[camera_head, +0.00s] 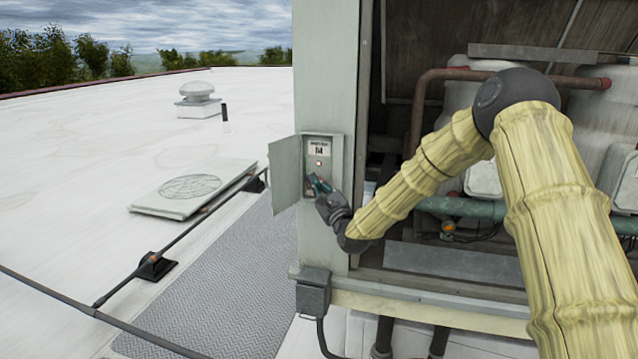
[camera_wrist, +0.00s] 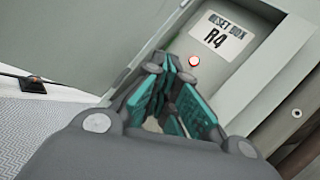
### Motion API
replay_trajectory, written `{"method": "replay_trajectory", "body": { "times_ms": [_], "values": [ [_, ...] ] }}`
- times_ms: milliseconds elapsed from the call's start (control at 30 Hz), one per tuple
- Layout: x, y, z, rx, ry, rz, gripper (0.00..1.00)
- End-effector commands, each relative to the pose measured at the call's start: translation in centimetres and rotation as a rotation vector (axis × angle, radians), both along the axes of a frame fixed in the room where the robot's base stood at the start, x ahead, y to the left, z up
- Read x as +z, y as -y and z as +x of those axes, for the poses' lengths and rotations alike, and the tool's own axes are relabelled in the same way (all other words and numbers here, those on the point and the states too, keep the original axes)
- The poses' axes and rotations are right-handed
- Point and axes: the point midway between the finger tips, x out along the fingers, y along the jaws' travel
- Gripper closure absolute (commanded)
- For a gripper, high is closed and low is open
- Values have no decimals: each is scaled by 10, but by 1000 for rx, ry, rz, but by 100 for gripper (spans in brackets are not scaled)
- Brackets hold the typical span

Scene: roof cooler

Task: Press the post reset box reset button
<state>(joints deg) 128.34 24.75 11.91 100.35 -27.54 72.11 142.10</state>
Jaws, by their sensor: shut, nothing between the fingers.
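The reset box (camera_head: 338,150) is a grey box on the post (camera_head: 325,60), with its door (camera_head: 284,174) swung open to the left. Inside, a label (camera_wrist: 216,36) reads "RESET BOX R4" in the wrist view. Below the label is a small glowing red round spot with a pale rim (camera_wrist: 195,61); it also shows in the head view (camera_head: 319,163). I cannot tell whether it is a button or a lamp. My gripper (camera_head: 314,180) is shut and empty, its teal-padded fingertips (camera_wrist: 172,66) just below the red spot. The fingers hide the lower panel; contact cannot be told.
Pipes and pale tanks (camera_head: 465,110) fill the open housing to the right of the post. A small grey junction box (camera_head: 313,292) sits at the post's foot. A railing bar (camera_head: 195,222) and grey walkway mat (camera_head: 225,285) lie to the left. The open roof beyond is mostly clear.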

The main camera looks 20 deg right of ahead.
Motion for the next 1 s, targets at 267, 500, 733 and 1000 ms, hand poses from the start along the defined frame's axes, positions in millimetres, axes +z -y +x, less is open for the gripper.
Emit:
{"method": "replay_trajectory", "body": {
  "times_ms": [267, 500, 733, 1000],
  "values": [
    [0, 0, 0, 0, 0, 0, 100],
    [-1, 1, 1, 0, 0, 0, 100],
    [-1, 4, 7, 0, 1, 0, 100],
    [0, 5, 8, 0, 0, -1, 100]
  ]
}}
